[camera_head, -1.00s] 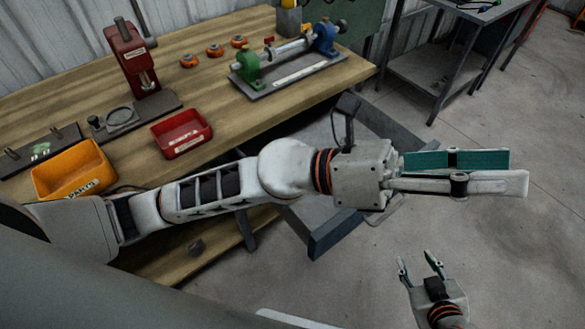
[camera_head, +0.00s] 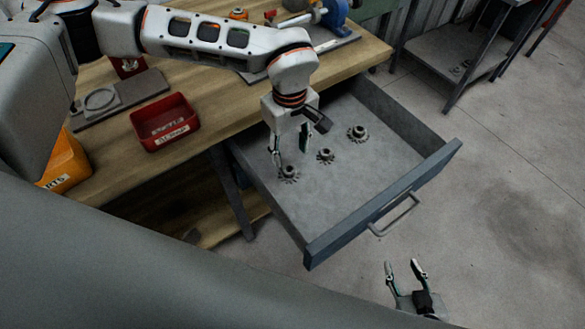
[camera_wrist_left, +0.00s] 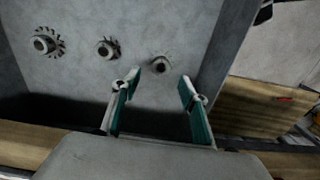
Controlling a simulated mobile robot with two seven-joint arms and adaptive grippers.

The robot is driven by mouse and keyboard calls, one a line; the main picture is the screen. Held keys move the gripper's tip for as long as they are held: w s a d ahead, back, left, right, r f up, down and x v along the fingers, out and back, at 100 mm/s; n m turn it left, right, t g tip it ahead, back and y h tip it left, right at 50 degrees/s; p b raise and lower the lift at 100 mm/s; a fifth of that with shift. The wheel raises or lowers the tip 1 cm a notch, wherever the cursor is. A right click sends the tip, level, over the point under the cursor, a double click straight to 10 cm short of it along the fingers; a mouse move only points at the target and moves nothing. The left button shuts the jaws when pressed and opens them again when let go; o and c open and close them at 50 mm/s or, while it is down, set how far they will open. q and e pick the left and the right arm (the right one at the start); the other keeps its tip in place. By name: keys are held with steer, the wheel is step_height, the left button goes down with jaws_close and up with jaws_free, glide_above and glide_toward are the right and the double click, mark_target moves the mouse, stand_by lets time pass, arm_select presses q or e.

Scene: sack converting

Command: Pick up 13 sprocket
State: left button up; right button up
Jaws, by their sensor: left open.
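Three dark grey sprockets lie in the open drawer in the head view: one at the left (camera_head: 289,174), one in the middle (camera_head: 326,155) and a larger one at the back right (camera_head: 358,133). I cannot read which is the 13 sprocket. My left gripper (camera_head: 291,157) is open and empty, pointing down just above the left sprocket. In the left wrist view, this sprocket (camera_wrist_left: 160,65) shows just beyond and between the open fingertips (camera_wrist_left: 158,77). The other two (camera_wrist_left: 107,48) (camera_wrist_left: 44,44) are further left there. My right gripper (camera_head: 402,265) is open and empty, low in front of the drawer.
The drawer (camera_head: 335,235) is pulled out, with walls around the sprockets and a handle at its front. A red bin (camera_head: 165,124) and an orange bin (camera_head: 64,160) stand on the wooden bench (camera_head: 215,108). The drawer floor right of the sprockets is clear.

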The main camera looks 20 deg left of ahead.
mark_target(289, 166)
arm_select(q)
step_height(289, 166, down, 7)
steer(key=shift+a+f, duration=0.1)
steer(key=shift+a, duration=0.05)
jaws_close()
stand_by(0.4)
